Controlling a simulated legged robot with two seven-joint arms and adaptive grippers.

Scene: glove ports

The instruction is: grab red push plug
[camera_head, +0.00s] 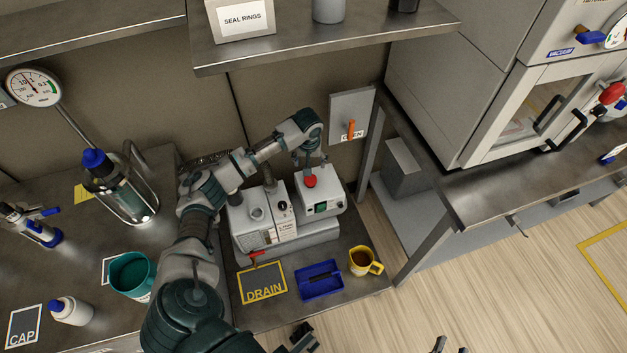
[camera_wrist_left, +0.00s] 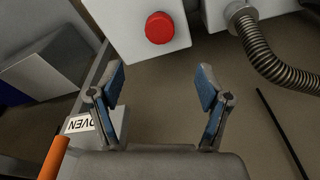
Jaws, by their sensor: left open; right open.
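The red push plug (camera_head: 310,181) is a round red knob on top of a white box with a green switch. It also shows in the left wrist view (camera_wrist_left: 159,28), at the top, beyond my fingertips. My left gripper (camera_head: 309,163) is open just above and behind the plug in the head view. In the left wrist view its spread, empty fingers (camera_wrist_left: 161,84) stand apart from the plug. Only what seem to be the fingertips of my right gripper (camera_head: 451,347) show at the bottom edge of the head view, apart and empty.
A white instrument with a corrugated hose (camera_wrist_left: 272,50) stands beside the plug's box. An orange handle (camera_head: 351,129) sits on the wall panel behind. A blue tray (camera_head: 319,281), yellow mug (camera_head: 363,261) and DRAIN mat (camera_head: 262,283) lie in front. A shelf (camera_head: 330,42) overhangs above.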

